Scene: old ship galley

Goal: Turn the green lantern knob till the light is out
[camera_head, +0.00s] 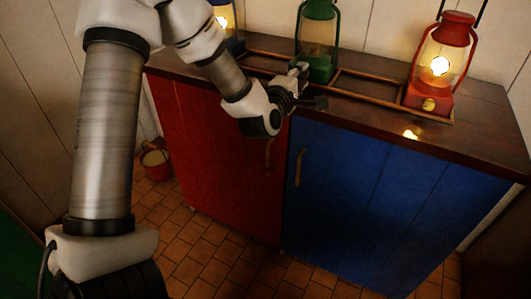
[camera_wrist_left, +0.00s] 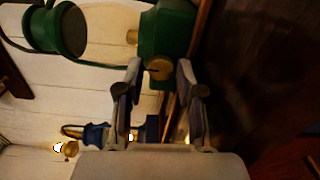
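The green lantern (camera_head: 318,68) stands on the wooden counter. Its glass shows no glow in the head view, and in the wrist view no flame shows at its small brass burner. In the wrist view the green lantern (camera_wrist_left: 172,28) lies sideways across the top, with its round brass knob (camera_wrist_left: 159,69) facing me. My left gripper (camera_head: 306,86) is in front of the lantern's base. In the wrist view its fingertips (camera_wrist_left: 160,74) are apart, one on each side of the knob, with a gap seeming to show on both sides. My right gripper is in neither view.
A lit red lantern (camera_head: 453,40) stands right on the counter (camera_head: 480,125). A lit blue lantern (camera_wrist_left: 96,134) stands on the other side. A low wooden rail (camera_head: 365,95) runs around the lanterns. Red (camera_head: 215,150) and blue (camera_head: 365,195) cupboard doors are below.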

